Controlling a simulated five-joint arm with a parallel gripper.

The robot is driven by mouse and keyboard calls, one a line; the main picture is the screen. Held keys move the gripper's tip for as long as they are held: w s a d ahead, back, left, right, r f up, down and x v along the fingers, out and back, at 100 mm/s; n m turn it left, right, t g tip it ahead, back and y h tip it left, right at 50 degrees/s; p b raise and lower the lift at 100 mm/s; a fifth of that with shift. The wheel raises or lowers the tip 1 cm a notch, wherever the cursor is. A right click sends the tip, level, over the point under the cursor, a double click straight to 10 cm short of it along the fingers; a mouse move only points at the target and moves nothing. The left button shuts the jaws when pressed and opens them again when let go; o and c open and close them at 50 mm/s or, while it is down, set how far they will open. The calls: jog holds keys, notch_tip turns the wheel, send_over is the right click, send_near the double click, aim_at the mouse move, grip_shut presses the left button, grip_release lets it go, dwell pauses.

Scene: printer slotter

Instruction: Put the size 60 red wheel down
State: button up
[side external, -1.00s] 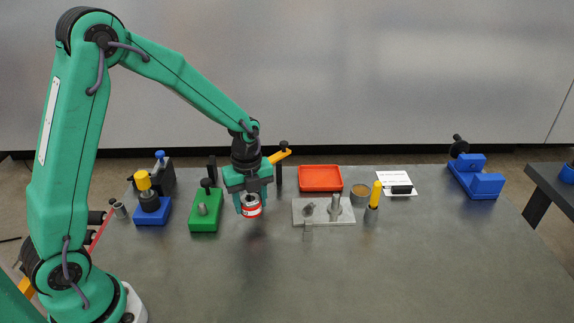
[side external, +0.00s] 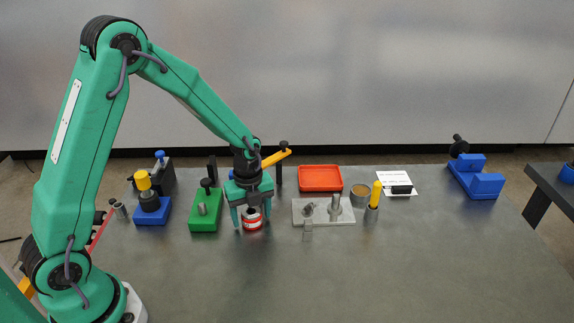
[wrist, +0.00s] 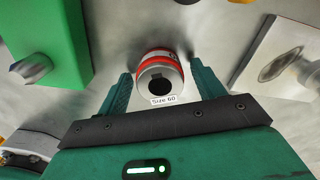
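The red and silver wheel (side external: 253,223) sits on the grey table beneath my gripper, with its bore facing up. In the wrist view the wheel (wrist: 159,69) has a dark hole and a "Size 60" label. My gripper (side external: 252,211) is open above and around the wheel. In the wrist view its two fingers (wrist: 162,80) stand to the left and right of the wheel, with a visible gap on each side.
A green block with a post (side external: 204,222) stands close on the left. A grey plate with pegs (side external: 318,218) lies to the right. Behind are a red tray (side external: 321,178) and a yellow-handled lever (side external: 277,157). The table in front is clear.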

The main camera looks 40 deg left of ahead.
jog(key=shift+r, duration=0.15)
notch_tip(320, 180, up, 12)
dwell(1.0)
jog(key=shift+r, duration=0.1)
dwell(0.4)
jog(key=s+r+n+t, duration=0.2)
jog(key=s+r+n, duration=0.3)
jog(key=s+n, duration=0.4)
jog(key=s+d+r+n+t, duration=0.1)
jog(key=s+r+n+t, duration=0.2)
jog(key=s+r+n, duration=0.3)
jog(key=s+n, duration=0.3)
jog(key=n, duration=0.4)
jog(key=shift+s+r+t, duration=0.15)
jog(key=shift+r+t, duration=0.05)
jog(key=shift+t, duration=0.1)
